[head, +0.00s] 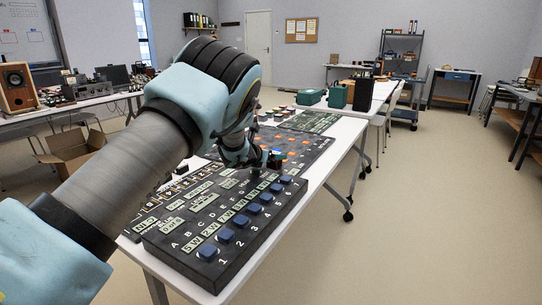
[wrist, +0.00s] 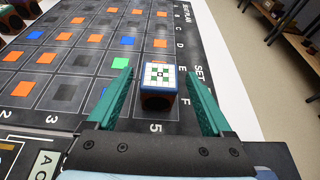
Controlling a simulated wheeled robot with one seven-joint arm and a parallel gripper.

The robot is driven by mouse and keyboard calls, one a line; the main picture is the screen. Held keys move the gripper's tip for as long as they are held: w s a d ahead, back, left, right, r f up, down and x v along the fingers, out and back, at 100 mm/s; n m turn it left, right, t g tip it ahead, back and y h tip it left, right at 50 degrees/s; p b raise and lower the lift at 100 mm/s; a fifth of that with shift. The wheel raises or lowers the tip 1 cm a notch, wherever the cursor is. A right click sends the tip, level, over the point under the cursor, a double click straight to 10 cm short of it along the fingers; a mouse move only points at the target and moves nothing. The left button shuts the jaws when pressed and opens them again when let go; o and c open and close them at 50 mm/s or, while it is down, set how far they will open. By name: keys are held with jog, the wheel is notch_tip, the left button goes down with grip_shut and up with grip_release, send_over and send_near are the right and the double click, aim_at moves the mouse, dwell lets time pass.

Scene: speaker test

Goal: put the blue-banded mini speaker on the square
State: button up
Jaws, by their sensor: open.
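A small cube-like speaker (wrist: 159,76) with blue edges, a white top with a green pattern and a dark, orange-tinged front stands on the dark board in the wrist view. My gripper (wrist: 158,78) is open, with one teal finger on each side of the speaker; I cannot tell whether either touches it. In the head view my gripper (head: 262,160) is low over the board, and the speaker there is small and mostly hidden.
A panel with blue buttons (head: 225,238) lies on the near end of the white table. Several small round-fronted objects (wrist: 12,18) stand at the upper left in the wrist view. A green patterned board (head: 310,121) lies farther along the table. The floor (head: 430,220) to the right is clear.

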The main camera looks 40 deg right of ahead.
jog(key=b+v, duration=0.2)
jog(key=v, duration=1)
jog(key=w+a+n+t+y, duration=0.3)
jog(key=w+a+n+t, duration=0.1)
jog(key=w+a+n, duration=0.8)
jog(key=a+n+y, duration=0.2)
jog(key=a+n, duration=0.3)
jog(key=a, duration=0.3)
jog(key=w+a+n+y, duration=0.1)
jog(key=a+n+y, duration=0.1)
jog(key=a+n, duration=0.2)
jog(key=w+a+f+n+y, duration=0.1)
jog(key=a+n, duration=0.4)
jog(key=a, duration=0.6)
jog(key=shift+a+f+n+t+y, duration=0.1)
jog(key=shift+a+n+t+y, duration=0.2)
jog(key=shift+y, duration=0.3)
jog(key=s+a+n+g+y, duration=0.2)
jog(key=s+a+n, duration=0.3)
jog(key=a+n, duration=0.6)
jog(key=s+a+f+n+g+y, duration=0.1)
jog(key=s+a+n+g, duration=0.3)
jog(key=s+a+n, duration=0.7)
jog(key=s+n, duration=0.1)
jog(key=s, duration=0.3)
jog(key=shift+a+y, duration=0.3)
jog(key=shift+a, duration=0.1)
